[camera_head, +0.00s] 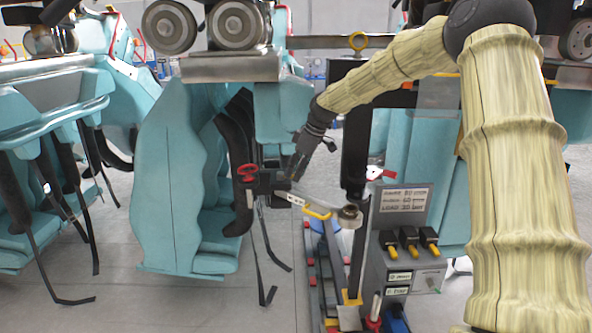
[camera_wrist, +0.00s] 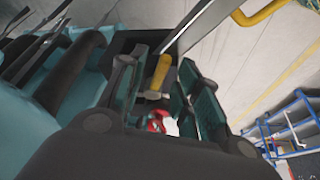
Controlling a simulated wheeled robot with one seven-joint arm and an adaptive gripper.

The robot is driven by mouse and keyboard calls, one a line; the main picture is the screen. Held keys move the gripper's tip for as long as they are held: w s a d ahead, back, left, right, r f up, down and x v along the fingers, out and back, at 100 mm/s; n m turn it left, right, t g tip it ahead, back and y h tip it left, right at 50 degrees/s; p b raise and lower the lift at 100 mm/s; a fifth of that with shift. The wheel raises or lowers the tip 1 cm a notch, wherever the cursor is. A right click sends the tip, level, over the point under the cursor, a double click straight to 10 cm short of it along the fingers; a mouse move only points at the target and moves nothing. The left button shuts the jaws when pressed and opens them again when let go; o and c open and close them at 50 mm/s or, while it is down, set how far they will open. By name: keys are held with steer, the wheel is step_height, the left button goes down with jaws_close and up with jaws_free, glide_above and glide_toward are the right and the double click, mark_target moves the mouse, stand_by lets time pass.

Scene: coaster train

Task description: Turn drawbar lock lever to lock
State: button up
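In the wrist view, a short yellow lever (camera_wrist: 160,72), apparently the drawbar lock lever, shows between the two fingers of my gripper (camera_wrist: 163,88). The fingers are spread, with a gap around the lever; I cannot tell whether either touches it. A red part (camera_wrist: 157,121) shows lower between the fingers. In the head view, my gripper (camera_head: 297,170) is beside the dark coupling block (camera_head: 268,184), just above the silver drawbar (camera_head: 308,207). The yellow lever is not clearly visible there. A red ring-shaped part (camera_head: 247,171) sits at the block's left end.
A yellow curved handle (camera_head: 318,213) is at the drawbar, close below my gripper. A teal coaster seat (camera_head: 165,180) hangs at left with dangling black straps. A grey control box (camera_head: 405,245) stands right of a black post (camera_head: 356,140). The floor at centre left is clear.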

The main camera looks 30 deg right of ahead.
steer(key=shift+a+f, duration=0.1)
steer(key=shift+f, duration=0.05)
jaws_close()
